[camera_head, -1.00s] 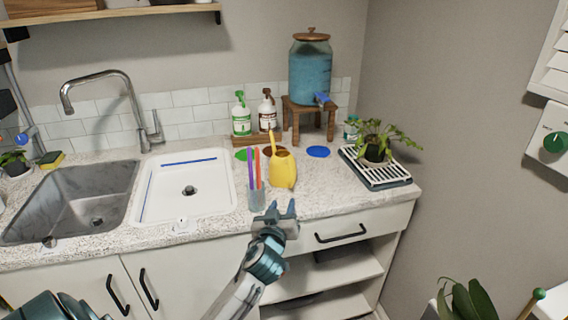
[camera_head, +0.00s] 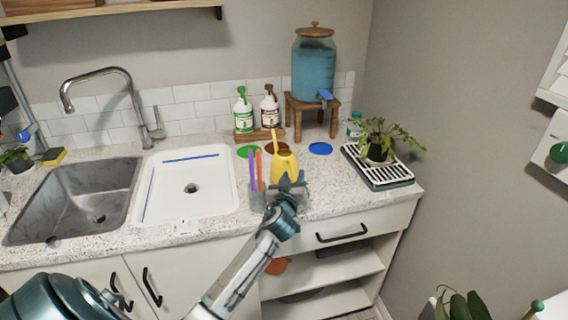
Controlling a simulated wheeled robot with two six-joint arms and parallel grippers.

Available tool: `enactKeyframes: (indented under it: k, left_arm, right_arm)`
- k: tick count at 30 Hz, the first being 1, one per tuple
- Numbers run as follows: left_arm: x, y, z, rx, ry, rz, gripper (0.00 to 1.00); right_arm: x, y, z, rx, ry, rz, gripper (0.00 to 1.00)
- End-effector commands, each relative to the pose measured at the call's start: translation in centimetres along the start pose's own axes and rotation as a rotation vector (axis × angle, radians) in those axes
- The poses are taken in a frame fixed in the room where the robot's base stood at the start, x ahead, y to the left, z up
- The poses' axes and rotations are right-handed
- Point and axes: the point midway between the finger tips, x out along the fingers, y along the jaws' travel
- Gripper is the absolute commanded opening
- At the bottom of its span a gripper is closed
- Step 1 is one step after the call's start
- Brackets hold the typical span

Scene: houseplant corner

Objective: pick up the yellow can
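The yellow can (camera_head: 284,163) stands on the speckled countertop, near its front edge, with its thin spout pointing up. My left gripper (camera_head: 293,180) is right in front of the can, and its fingers look apart. The gripper covers the can's lower part, so I cannot tell whether the fingers touch it. My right gripper is not in view.
A clear cup (camera_head: 257,197) with colored sticks stands close to the can's left. A white basin (camera_head: 214,190) is farther left. A plant tray (camera_head: 383,176) is at the right. A blue disc (camera_head: 320,148) and two pump bottles (camera_head: 243,117) are behind.

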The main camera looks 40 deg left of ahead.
Motion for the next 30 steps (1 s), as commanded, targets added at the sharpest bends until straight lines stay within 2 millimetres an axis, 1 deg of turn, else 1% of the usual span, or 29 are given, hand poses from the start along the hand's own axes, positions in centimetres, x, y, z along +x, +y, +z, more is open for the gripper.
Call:
enactKeyframes:
  k: [3,10,11,12,14,15,16,24,30]
  left_arm:
    - [0.8,0.0,0.0,0.000,-0.001,0.000,0.36]
    - [0.9,0.0,0.1,0.000,0.000,0.000,0.36]
    - [0.9,0.0,0.1,0.000,0.000,0.000,0.31]
    - [0.9,0.0,0.1,0.000,0.000,0.000,0.23]
    - [0.9,0.0,0.1,0.000,-0.001,0.000,0.11]
    - [0.9,0.0,0.1,0.000,-0.001,0.000,0.03]
    - [0.9,0.0,0.1,0.000,-0.001,0.000,0.00]
    - [0.9,-0.1,0.1,0.000,-0.001,0.000,0.00]
    - [0.8,-0.1,0.2,-0.001,-0.002,-0.001,0.00]
  right_arm:
    - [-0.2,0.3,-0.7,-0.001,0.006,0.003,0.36]
    - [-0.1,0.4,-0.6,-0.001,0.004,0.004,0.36]
    - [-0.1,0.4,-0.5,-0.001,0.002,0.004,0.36]
    - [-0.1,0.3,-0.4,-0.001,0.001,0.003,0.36]
    - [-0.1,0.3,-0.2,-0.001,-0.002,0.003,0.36]
    - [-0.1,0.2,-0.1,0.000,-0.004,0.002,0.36]
    - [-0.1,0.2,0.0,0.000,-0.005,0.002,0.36]
    - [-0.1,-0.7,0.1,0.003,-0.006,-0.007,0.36]
    - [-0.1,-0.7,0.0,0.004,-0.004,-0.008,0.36]
